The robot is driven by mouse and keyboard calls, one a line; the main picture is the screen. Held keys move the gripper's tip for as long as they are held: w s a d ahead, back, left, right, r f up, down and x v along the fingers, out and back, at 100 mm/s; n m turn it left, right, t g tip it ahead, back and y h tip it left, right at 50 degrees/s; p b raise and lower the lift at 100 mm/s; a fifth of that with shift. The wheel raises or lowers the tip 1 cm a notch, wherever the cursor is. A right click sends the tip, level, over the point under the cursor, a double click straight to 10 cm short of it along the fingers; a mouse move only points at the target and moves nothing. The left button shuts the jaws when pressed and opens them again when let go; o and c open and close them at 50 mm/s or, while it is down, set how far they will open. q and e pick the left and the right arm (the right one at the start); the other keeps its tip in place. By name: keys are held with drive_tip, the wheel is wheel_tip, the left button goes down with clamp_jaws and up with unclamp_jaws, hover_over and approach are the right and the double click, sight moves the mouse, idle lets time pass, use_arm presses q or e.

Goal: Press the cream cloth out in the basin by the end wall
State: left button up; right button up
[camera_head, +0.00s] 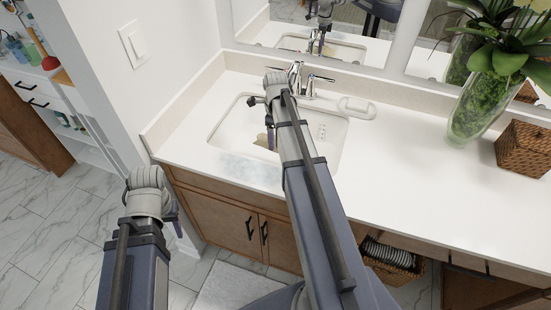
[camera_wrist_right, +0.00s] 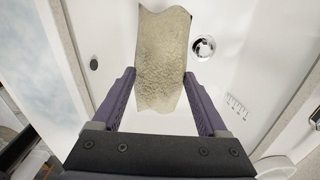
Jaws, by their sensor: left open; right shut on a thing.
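The cream cloth (camera_head: 263,141) shows in part inside the white basin (camera_head: 329,143) by the end wall. In the right wrist view the cloth (camera_wrist_right: 163,60) hangs crumpled between the two purple fingers, over the basin floor (camera_wrist_right: 110,45). My right gripper (camera_head: 270,128) is over the basin, mostly hidden behind its own wrist in the head view; in the wrist view it (camera_wrist_right: 160,100) is shut on the cloth. My left gripper (camera_head: 174,212) is open and empty, low in front of the cabinet and left of the basin.
The tap (camera_head: 294,76) stands behind the basin, below the mirror. A white soap dish (camera_head: 357,107) sits at its right rear. A bluish wet-looking patch (camera_head: 245,169) lies on the front counter. A plant vase (camera_head: 478,100) and wicker box (camera_head: 525,148) stand right; the counter between is clear.

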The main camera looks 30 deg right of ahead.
wheel_tip(320, 180, up, 8)
drive_tip(key=p, duration=0.7)
drive_tip(key=shift+f, duration=0.15)
